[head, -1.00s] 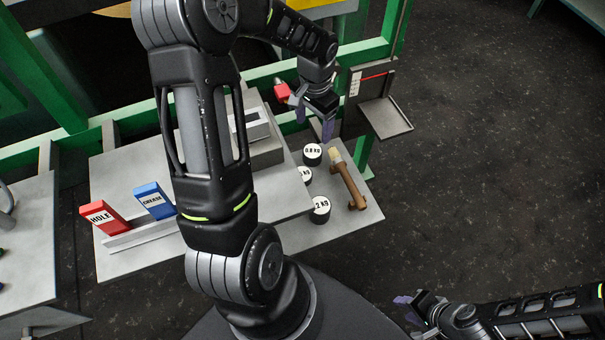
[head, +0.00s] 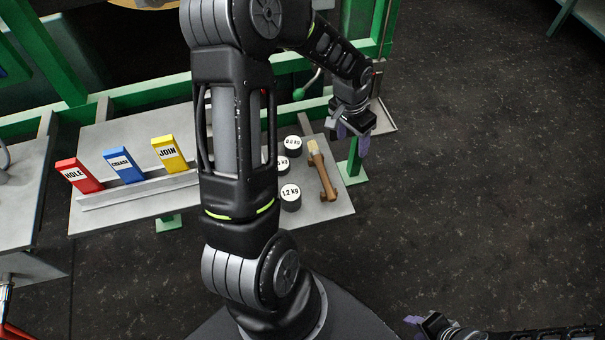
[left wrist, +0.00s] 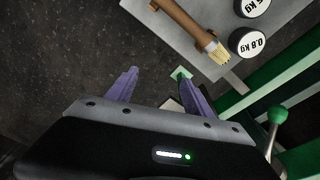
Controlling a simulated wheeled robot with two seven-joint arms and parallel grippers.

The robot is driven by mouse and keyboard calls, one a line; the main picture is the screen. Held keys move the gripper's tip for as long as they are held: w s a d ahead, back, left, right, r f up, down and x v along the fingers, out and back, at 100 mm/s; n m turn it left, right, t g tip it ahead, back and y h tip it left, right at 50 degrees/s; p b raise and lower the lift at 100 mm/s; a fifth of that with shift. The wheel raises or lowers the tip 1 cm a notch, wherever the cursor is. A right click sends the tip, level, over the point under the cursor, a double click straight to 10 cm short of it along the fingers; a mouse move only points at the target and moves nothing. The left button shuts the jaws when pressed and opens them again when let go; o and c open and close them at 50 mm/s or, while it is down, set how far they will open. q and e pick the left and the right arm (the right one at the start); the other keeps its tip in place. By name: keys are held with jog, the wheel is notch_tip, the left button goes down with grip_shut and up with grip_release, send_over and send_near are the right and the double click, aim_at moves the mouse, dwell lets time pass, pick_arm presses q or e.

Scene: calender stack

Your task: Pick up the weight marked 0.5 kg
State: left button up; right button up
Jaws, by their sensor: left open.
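Several white-topped dark weights stand on the grey table. In the head view the one marked 0.8 kg (head: 292,143) is farthest back and the one marked 1.2 kg (head: 290,193) nearest. Between them a third weight (head: 283,163) is partly behind my left arm, its number hidden. In the left wrist view the 0.8 kg weight (left wrist: 250,42) is beside a weight (left wrist: 252,7) cut by the top edge, whose label seems to end in 5 kg. My left gripper (head: 357,143) is open and empty, right of the weights. My right gripper (head: 422,325) is at the bottom edge.
A brown-handled brush (head: 323,178) lies right of the weights, between them and the table's right edge. Red HOLE (head: 77,176), blue (head: 123,166) and yellow JOIN (head: 169,155) blocks stand at left. Green frame bars (head: 110,102) and a green-knobbed lever (head: 300,94) are behind.

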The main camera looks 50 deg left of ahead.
pick_arm(q)
jog(key=s+d+f+n+t+h+p, duration=0.1)
jog(key=d+f, duration=0.3)
jog(key=d, duration=0.3)
jog(key=s+d+f+n+t+h+p, duration=0.15)
jog(key=d+f, duration=0.25)
jog(key=d, duration=0.4)
jog(key=s+d+f+g+h+p, duration=0.1)
jog(key=s+d+f, duration=0.4)
jog(key=s+d, duration=0.7)
jog(key=s+g+p, duration=0.1)
jog(key=s+g, duration=0.1)
jog(key=s, duration=0.2)
jog(key=shift+s+d, duration=0.15)
jog(key=shift+d, duration=0.15)
jog(key=shift+f, duration=0.1)
